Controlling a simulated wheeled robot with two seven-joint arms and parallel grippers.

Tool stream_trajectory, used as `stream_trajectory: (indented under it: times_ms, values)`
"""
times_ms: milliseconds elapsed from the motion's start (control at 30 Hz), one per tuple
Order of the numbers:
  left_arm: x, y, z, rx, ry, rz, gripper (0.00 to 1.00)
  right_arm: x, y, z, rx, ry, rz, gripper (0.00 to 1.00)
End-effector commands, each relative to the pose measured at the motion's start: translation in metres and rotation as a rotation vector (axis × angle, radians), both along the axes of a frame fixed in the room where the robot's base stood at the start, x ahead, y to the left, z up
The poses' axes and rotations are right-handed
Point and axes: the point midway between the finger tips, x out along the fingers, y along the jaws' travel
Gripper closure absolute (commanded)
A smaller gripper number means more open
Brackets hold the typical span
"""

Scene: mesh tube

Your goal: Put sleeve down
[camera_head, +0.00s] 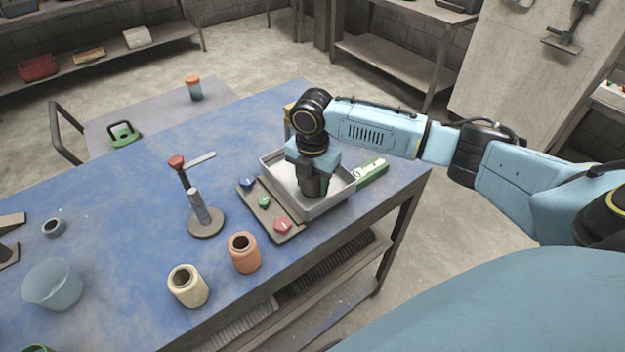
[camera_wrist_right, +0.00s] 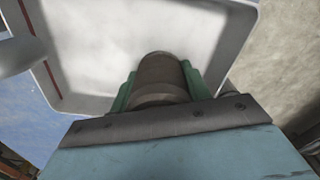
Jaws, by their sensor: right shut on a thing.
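My right gripper (camera_head: 314,180) reaches down over the grey tray (camera_head: 338,203) on the blue table. It is shut on a dark brown cylindrical sleeve (camera_wrist_right: 160,80), which the right wrist view shows between its green fingers. The sleeve is over the pale tray floor (camera_wrist_right: 100,45); I cannot tell whether it touches the floor. My left gripper is not in view.
A board with blue, green and red pieces (camera_head: 283,226) lies along the tray's left side. A round-based stand with a grey post (camera_head: 199,207), an orange cup (camera_head: 243,252) and a cream cup (camera_head: 187,286) stand farther left. A green-topped item (camera_head: 372,172) lies right of the tray.

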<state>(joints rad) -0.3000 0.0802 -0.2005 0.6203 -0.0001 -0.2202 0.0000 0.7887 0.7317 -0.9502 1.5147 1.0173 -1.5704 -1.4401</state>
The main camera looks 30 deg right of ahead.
Motion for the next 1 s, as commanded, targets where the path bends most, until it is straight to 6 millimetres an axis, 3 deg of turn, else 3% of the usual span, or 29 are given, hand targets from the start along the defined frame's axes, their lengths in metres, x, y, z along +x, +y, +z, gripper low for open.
stream_trajectory:
  times_ms: [133,167,300,667,767,1000]
  values:
    - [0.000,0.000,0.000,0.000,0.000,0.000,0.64,0.000,0.000,-0.003,0.000,0.000,0.000,0.78]
    - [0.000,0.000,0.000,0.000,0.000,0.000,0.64,0.000,0.000,-0.003,0.000,0.000,0.000,0.49]
    - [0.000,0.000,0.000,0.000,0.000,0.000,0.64,0.000,0.000,-0.003,0.000,0.000,0.000,0.31]
    - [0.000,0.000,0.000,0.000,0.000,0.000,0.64,0.000,0.000,0.003,0.000,-0.001,0.000,0.31]
    - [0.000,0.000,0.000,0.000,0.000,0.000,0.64,0.001,0.000,0.016,0.000,-0.003,0.001,0.31]
    - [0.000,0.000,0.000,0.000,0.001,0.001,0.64,0.001,0.000,0.067,0.001,-0.004,0.001,0.31]
